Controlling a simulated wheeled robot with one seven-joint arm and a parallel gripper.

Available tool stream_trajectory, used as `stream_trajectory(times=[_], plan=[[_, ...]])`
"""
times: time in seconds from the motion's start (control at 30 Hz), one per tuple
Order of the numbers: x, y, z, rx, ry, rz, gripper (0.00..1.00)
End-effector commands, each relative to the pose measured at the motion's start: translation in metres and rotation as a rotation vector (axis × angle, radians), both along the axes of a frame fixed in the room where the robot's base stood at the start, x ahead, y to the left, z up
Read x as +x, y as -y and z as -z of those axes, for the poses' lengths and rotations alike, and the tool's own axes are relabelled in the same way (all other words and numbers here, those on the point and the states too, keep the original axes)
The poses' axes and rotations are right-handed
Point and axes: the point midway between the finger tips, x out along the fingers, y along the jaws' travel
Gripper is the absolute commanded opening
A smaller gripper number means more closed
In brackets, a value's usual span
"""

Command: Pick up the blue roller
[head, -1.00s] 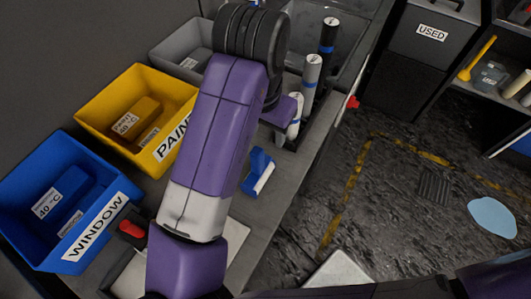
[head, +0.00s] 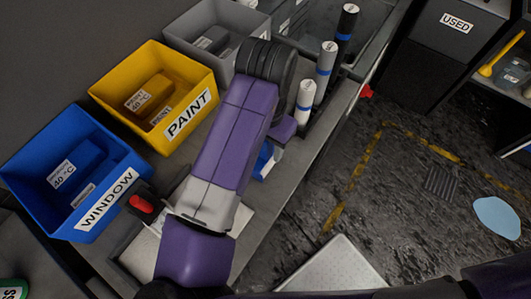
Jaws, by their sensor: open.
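A small blue piece with a white edge (head: 262,161), which looks like the blue roller, lies on the grey bench in the head view. It is just right of my purple forearm, which covers part of it. Its exact shape is hard to tell. My gripper is hidden behind my own arm, so its distance from the blue piece cannot be seen. A short purple part of my arm shows just above the blue piece.
A blue WINDOW bin (head: 130,186) and a yellow PAINT bin (head: 208,96) stand left of my arm, with a grey bin (head: 245,22) behind. Upright white (head: 304,103), grey (head: 325,70) and black (head: 345,35) rolls stand close beyond the blue piece. The bench edge drops off right.

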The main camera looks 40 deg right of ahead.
Motion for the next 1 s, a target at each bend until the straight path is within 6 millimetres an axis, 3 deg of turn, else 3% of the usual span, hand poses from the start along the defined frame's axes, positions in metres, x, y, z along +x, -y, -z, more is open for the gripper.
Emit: stream_trajectory(times=[0.2,0.47,1.0], plan=[[0.0003,-0.0001,0.0009,0.000,0.001,-0.001,0.49],[0.0002,-0.0001,0.0007,-0.001,0.000,-0.001,0.00],[0.0003,-0.0001,0.0004,-0.001,0.001,-0.001,0.00]])
